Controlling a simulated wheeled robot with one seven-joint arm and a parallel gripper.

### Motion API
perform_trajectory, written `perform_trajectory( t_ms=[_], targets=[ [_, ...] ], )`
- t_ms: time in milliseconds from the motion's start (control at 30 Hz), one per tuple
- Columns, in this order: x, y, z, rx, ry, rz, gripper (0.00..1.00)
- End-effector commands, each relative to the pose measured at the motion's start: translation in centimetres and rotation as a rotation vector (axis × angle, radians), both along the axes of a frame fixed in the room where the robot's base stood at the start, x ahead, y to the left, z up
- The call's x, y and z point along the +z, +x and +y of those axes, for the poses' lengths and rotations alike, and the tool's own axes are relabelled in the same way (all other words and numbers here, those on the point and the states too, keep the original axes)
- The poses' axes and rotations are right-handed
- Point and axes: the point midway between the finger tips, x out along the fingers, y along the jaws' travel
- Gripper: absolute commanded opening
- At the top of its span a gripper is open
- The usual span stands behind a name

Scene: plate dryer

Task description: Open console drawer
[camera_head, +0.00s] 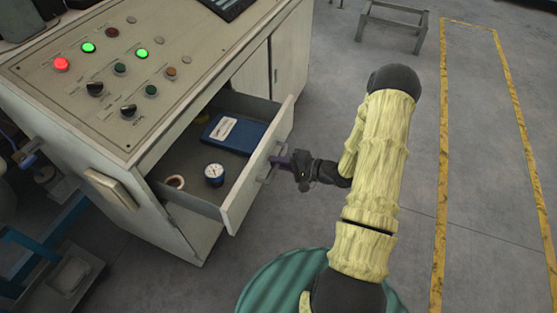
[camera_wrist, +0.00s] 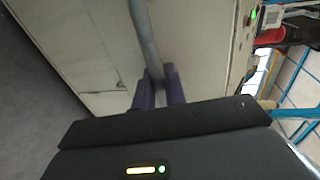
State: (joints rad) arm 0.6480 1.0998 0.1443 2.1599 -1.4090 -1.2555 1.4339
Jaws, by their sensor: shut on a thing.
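The console (camera_head: 105,85) stands at the left of the head view, with lit buttons on its sloped top. Its drawer (camera_head: 258,166) is pulled well out toward the right, and its inside shows. The drawer's bar handle (camera_head: 268,170) is on the outer face of the front panel. My gripper (camera_head: 284,161) is at this handle. In the wrist view my gripper's two purple fingers (camera_wrist: 159,88) are shut on the grey handle bar (camera_wrist: 143,40), with the pale drawer front (camera_wrist: 90,50) behind it. The far ends of the fingers are partly hidden by the bar.
A metal stand (camera_head: 392,27) is at the back. The grey floor (camera_head: 480,180) right of my arm is clear, with yellow lines.

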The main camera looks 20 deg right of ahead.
Motion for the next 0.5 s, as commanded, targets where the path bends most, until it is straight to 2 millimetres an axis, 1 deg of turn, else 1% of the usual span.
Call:
perform_trajectory(
  t_ms=[133,167,233,500],
  targets=[
    [-0.11,-0.06,0.11,0.003,-0.001,0.003,0.00],
    [-0.11,-0.06,0.11,0.003,-0.001,0.003,0.14],
    [-0.11,-0.06,0.07,0.002,-0.001,0.003,0.28],
    [-0.04,-0.02,-0.04,0.000,0.000,0.001,0.29]
  ],
)
